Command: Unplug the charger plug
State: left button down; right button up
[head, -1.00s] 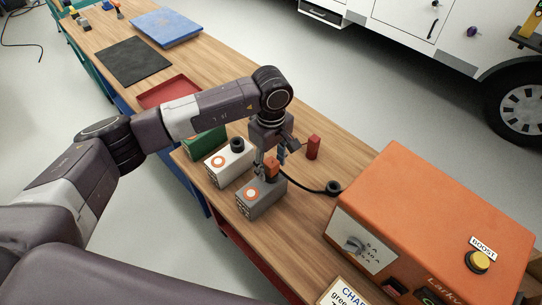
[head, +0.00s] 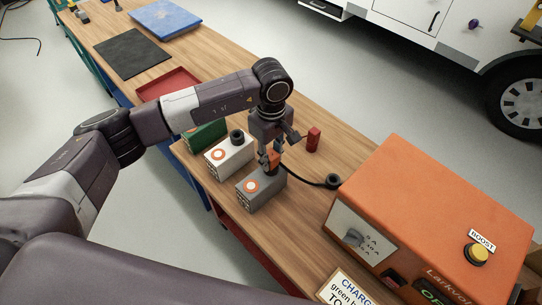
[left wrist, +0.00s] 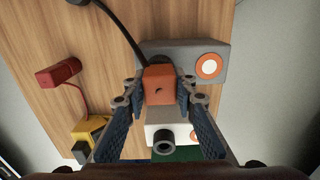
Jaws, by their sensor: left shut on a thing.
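The orange charger plug (head: 274,158) sits upright at the top of a grey box (head: 262,193) on the wooden bench. A black cable runs from near it toward the orange charger (head: 430,195). My left gripper (head: 270,157) points down and is shut on the plug. In the left wrist view the plug (left wrist: 159,86) is between the two fingertips (left wrist: 159,92), over the edge of the grey box (left wrist: 205,58). How deep the plug sits in its socket is hidden. My right gripper is not in view.
A white box (head: 228,158) with a black socket and a green box stand beside the grey one. A small red object (head: 314,140) stands close right of my gripper. A red tray (head: 167,85), dark mat (head: 132,57) and blue case (head: 164,20) lie farther back.

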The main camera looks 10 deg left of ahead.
aim_at(271, 154)
pick_arm(q)
jog(key=shift+r, duration=0.65)
dwell(0.4)
jog(key=c, duration=2.3)
grip_release()
grip_shut()
jog(key=shift+r+p, duration=0.6)
jog(key=shift+r, duration=1.35)
jog(key=shift+s, duration=0.1)
